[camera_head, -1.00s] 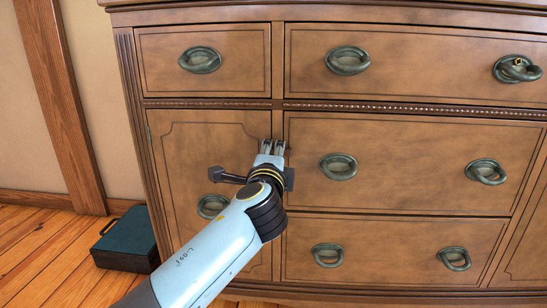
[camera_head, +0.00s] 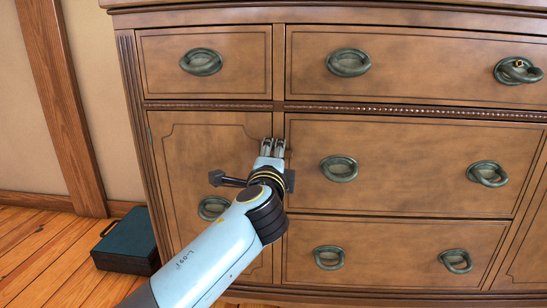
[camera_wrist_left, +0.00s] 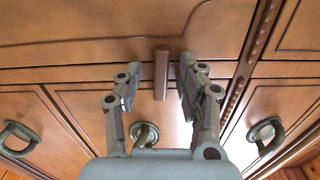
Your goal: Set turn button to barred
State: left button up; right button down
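The turn button (camera_wrist_left: 161,74) is a small brown wooden bar on the dresser front. In the left wrist view it lies across the narrow stile between the left door (camera_head: 205,150) and the middle drawer (camera_head: 420,165), overlapping the door's edge. My left gripper (camera_head: 272,147) is at the upper right edge of that door. In the left wrist view its two fingers (camera_wrist_left: 158,75) are open, one on each side of the bar, with a visible gap to each. In the head view the button is hidden by the gripper. My right gripper is not in view.
Drawers with green ring pulls surround the door; the middle drawer's pull (camera_head: 339,168) is right of my gripper. The door's pull (camera_head: 212,208) is partly behind my arm. A dark green case (camera_head: 126,243) stands on the floor at left. A beaded moulding (camera_head: 400,112) runs above.

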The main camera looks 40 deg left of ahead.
pick_arm(q)
jog(key=v, duration=0.7)
jog(key=shift+s, duration=0.3)
jog(key=shift+d, duration=0.1)
